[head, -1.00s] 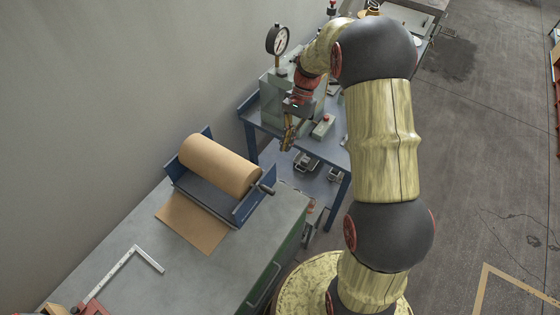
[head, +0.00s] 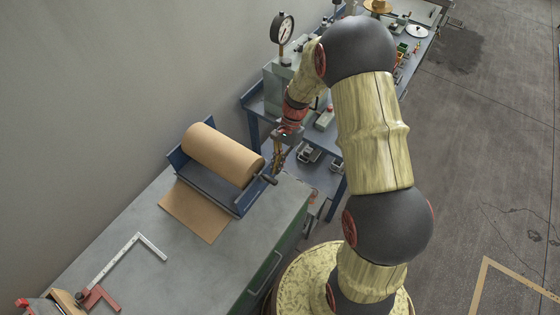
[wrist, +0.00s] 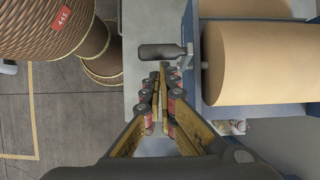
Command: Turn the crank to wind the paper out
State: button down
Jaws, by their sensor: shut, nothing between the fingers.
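The brown paper roll (head: 222,155) sits in a blue dispenser frame on the bench, with a flat sheet of paper (head: 193,213) lying out in front of it. The crank's dark handle (head: 268,179) is at the frame's right end. In the wrist view the crank handle (wrist: 162,52) lies crosswise just beyond my fingertips, with the roll (wrist: 262,62) to the right. My gripper (head: 276,172) is shut and empty, close to the handle. My gripper (wrist: 160,72) does not hold the handle; whether the tips touch it I cannot tell.
The grey bench top (head: 150,270) carries a white square ruler (head: 125,258) and a red tool (head: 98,298) at the front left. A blue table (head: 255,103) with a dial gauge (head: 282,28) stands behind. In the wrist view, a large ribbed brown shape (wrist: 50,28) is at upper left.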

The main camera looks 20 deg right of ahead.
aim_at(268, 181)
dwell(0.4)
jog(key=shift+s+a+r+h, duration=0.15)
jog(key=shift+s+a+h, duration=0.05)
jog(key=shift+a+h, duration=0.1)
jog(key=shift+a+t+p, duration=0.1)
jog(key=shift+t+p, duration=0.2)
jog(key=s+a+t+h, duration=0.2)
jog(key=a+h, duration=0.1)
jog(key=shift+r, duration=0.1)
jog(key=h+b, duration=0.1)
jog(key=a+t+b, duration=0.1)
jog(key=shift+s+f+h+b, duration=0.3)
jog(key=shift+s+h, duration=0.05)
jog(key=shift+h, duration=0.05)
jog(key=a+h+b, duration=0.1)
jog(key=b, duration=0.3)
jog(key=s+a+f+t+h+b, duration=0.1)
jog(key=b, duration=0.4)
jog(key=s+a+t+b, duration=0.1)
jog(key=b, duration=0.4)
jog(key=shift+s+a+f+h, duration=0.15)
jog(key=shift+f+h, duration=0.25)
jog(key=shift+s+a+b, duration=0.1)
jog(key=shift+b, duration=0.4)
dwell(0.6)
